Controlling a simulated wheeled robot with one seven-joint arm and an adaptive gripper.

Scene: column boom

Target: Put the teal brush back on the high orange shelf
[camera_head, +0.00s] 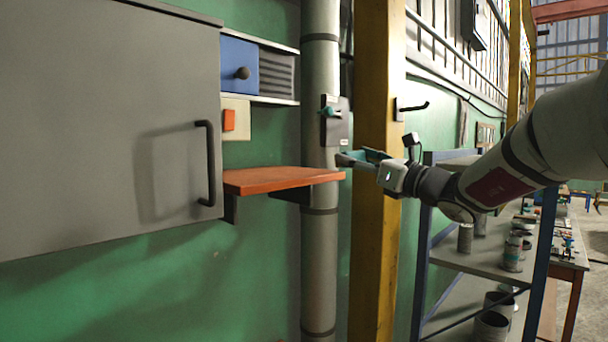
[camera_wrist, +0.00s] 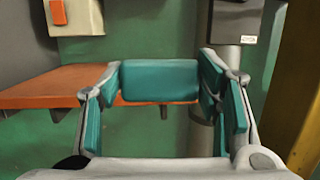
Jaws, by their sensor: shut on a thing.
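My gripper (camera_head: 362,160) is at the right end of the orange shelf (camera_head: 282,178), a little above its level. In the wrist view my gripper (camera_wrist: 160,76) is shut on the teal brush (camera_wrist: 159,82), a plain teal block seen between the fingertips. The finger pads are teal too, so in the head view the brush is hard to tell from them. The orange shelf (camera_wrist: 52,88) shows beyond the brush and to its left in the wrist view. Its visible top is bare. I cannot tell the exact gap between brush and shelf.
A grey cabinet door (camera_head: 110,130) with a black handle stands left of the shelf. A grey pipe (camera_head: 320,240) and a yellow post (camera_head: 372,250) rise near its right end. A blue drawer (camera_head: 239,66) and an orange switch (camera_head: 229,120) are above the shelf.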

